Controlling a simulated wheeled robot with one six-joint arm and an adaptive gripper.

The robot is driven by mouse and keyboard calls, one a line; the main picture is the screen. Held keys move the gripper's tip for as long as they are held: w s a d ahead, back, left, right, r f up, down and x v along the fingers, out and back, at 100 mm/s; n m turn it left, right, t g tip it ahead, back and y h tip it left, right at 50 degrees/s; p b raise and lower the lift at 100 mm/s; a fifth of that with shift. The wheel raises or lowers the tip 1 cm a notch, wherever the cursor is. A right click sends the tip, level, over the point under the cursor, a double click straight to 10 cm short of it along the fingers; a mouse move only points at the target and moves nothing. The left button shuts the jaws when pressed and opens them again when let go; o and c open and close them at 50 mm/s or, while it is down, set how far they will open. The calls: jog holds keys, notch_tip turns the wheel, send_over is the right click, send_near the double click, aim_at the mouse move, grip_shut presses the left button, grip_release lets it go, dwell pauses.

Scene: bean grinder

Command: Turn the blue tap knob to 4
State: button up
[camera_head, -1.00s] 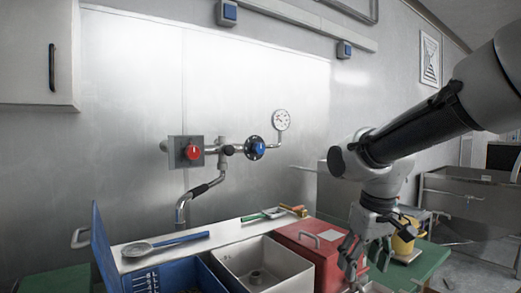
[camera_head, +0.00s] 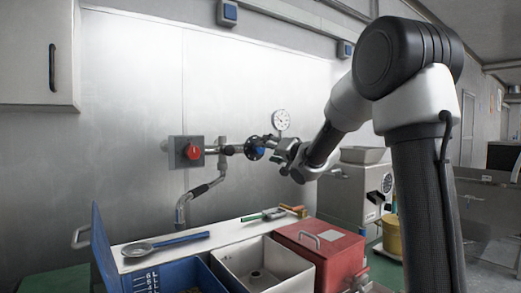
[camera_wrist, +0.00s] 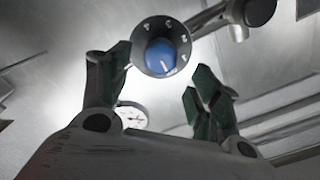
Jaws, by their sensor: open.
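The blue tap knob (camera_head: 257,152) sits on the wall pipe, right of the red knob, and is partly hidden by my gripper in the head view. In the wrist view the blue knob (camera_wrist: 160,56) shows a white pointer line and a dark dial ring (camera_wrist: 143,35) with white marks around it, too small to read surely. My gripper (camera_head: 270,143) is at the knob's right side in the head view. In the wrist view its two green-padded fingers (camera_wrist: 160,75) stand wide apart, one on either side of the knob, with nothing between them gripped.
A red knob (camera_head: 193,151) on a grey box is left on the same pipe. A pressure gauge (camera_head: 281,120) is just above my gripper. Below are a white sink (camera_head: 236,285), a red box (camera_head: 318,247) and a blue bin (camera_head: 170,272). A grinder (camera_head: 357,190) stands to the right.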

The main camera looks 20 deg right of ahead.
aim_at(259, 149)
jog(key=x, duration=0.6)
jog(key=shift+w, duration=0.15)
jog(key=c, duration=1)
